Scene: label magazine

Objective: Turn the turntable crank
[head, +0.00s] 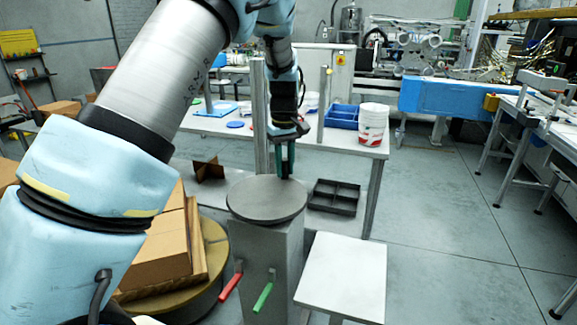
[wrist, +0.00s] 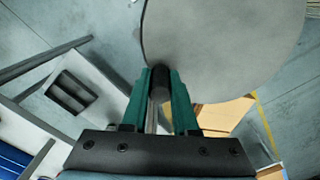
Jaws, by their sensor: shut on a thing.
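The turntable is a round grey disc (head: 266,200) on a grey pedestal (head: 268,248) in the head view. The disc (wrist: 220,45) fills the upper right of the wrist view. My gripper (head: 286,172) points down at the far edge of the disc. In the wrist view my gripper (wrist: 160,77) has its green fingers shut on a dark cylindrical knob (wrist: 160,88), which looks like the crank handle, by the disc's rim. A pale rod shows below the knob between the fingers.
A red lever (head: 231,284) and a green lever (head: 263,296) stick out of the pedestal's front. Cardboard boxes (head: 165,250) stand close at left. A white stand (head: 345,270) is at right. A dark divided tray (head: 334,196) and a workbench (head: 350,148) lie behind.

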